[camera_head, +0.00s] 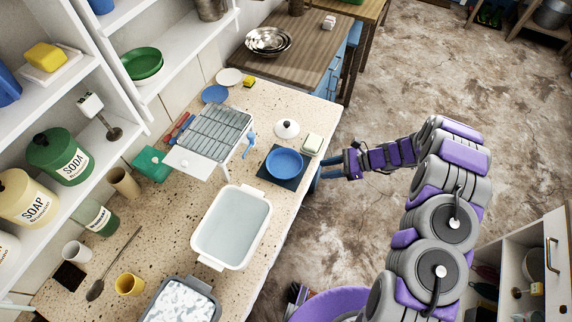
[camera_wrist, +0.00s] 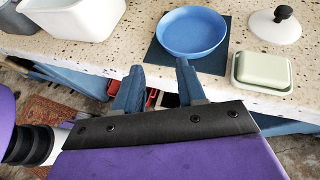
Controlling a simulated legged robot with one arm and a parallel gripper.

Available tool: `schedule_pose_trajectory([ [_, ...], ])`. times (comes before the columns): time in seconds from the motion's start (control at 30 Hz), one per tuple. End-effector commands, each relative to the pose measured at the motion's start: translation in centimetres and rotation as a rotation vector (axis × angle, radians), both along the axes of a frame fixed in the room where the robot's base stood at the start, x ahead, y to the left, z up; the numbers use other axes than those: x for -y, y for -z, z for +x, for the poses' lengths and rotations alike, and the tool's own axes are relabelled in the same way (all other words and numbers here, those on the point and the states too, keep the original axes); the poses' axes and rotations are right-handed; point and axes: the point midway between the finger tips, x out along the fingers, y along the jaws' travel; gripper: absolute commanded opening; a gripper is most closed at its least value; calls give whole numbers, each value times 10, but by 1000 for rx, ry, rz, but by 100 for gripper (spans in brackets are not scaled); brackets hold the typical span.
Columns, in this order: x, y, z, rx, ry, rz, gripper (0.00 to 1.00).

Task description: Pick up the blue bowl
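The blue bowl (camera_head: 284,162) is shallow and round and sits upright on a dark square mat (camera_head: 291,182) near the counter's right edge. In the wrist view the bowl (camera_wrist: 192,32) rests on the dark mat (camera_wrist: 212,65), just beyond my fingertips. My gripper (camera_wrist: 158,85) is open, with two blue fingers apart and nothing between them. In the head view my gripper (camera_head: 328,172) is beside the counter edge, to the right of the bowl and apart from it.
A white lid with a dark knob (camera_head: 286,129) and a soap dish (camera_head: 312,144) stand close behind the bowl. A white basin of water (camera_head: 232,228) is at its front left. A dish rack (camera_head: 214,138) stands to the left. The speckled counter edge (camera_wrist: 100,62) lies before my gripper.

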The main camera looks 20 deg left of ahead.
Motion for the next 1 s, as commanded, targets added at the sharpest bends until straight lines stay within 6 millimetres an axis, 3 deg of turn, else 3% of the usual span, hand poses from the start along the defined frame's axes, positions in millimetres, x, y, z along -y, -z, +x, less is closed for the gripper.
schedule_pose_trajectory([
  [0.4,-72,37,-23,0,-2,-3,40],
  [0.77,-94,48,-31,2,-2,-1,40],
  [1.0,-124,61,-41,2,-2,-2,40],
])
